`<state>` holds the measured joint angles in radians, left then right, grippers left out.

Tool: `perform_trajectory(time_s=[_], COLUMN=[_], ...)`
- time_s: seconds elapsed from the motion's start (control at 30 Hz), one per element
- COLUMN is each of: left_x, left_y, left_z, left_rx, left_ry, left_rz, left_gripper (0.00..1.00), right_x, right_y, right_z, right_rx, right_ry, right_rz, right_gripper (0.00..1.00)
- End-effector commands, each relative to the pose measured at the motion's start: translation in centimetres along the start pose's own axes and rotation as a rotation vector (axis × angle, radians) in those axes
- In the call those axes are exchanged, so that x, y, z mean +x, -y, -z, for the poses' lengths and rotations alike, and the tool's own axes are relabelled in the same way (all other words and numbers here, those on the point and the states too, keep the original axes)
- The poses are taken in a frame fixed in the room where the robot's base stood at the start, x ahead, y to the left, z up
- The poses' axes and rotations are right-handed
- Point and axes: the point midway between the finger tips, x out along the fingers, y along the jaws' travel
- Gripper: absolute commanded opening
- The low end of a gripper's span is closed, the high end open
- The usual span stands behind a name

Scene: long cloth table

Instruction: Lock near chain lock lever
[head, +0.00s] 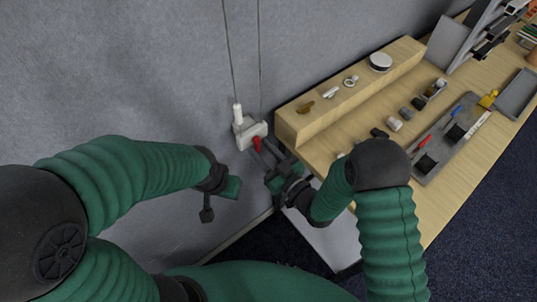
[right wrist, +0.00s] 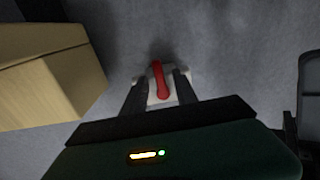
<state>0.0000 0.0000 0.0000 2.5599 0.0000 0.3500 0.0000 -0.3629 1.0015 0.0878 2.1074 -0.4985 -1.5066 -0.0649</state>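The chain lock is a white wall fitting (head: 243,131) on the grey wall, left of the wooden table. Its red lever (head: 257,143) points outward. In the right wrist view the red lever (right wrist: 159,80) stands in front of the white lock body (right wrist: 172,92). My right gripper (head: 264,154) is at the lock. In the right wrist view its dark fingers (right wrist: 158,92) stand apart, one on each side of the lever, with gaps visible. My left gripper (head: 218,200) hangs lower left of the lock, away from it; its finger opening is unclear.
Two thin lines (head: 231,50) run up the wall from the lock. The wooden table (head: 350,135) has a raised ledge (head: 306,122) whose end is close right of the lock. Small parts and a grey tray (head: 432,172) lie on it. The wall left of the lock is clear.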

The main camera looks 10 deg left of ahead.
Motion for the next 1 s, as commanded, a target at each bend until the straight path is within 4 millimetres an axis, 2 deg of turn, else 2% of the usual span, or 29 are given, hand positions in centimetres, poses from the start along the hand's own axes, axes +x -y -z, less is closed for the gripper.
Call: perform_trajectory(time_s=[0.17,0.4,0.6,0.77,1.0], left_x=[0.5,1.6,2.0,2.0,2.0], left_y=[0.0,0.0,0.0,0.0,0.0], left_z=[-0.1,-0.4,-0.5,-0.5,-0.5], left_rx=[0.000,0.000,0.000,0.000,0.000], left_ry=[0.000,0.000,0.000,0.000,0.000], left_rz=[0.000,0.000,0.000,0.000,0.000], left_gripper=[0.00,0.00,0.00,0.00,0.00], right_x=[-2.8,-9.9,-14.7,-16.4,-16.6], right_y=[-0.1,-0.2,-0.1,-0.1,0.0], right_z=[-0.2,-0.5,-0.3,-0.1,-0.1], right_rx=[0.001,0.002,0.002,0.001,0.000], right_ry=[0.004,0.006,0.005,0.002,0.002], right_rz=[-0.004,-0.005,-0.004,-0.002,0.000], right_gripper=[0.35,0.35,0.35,0.35,0.35])
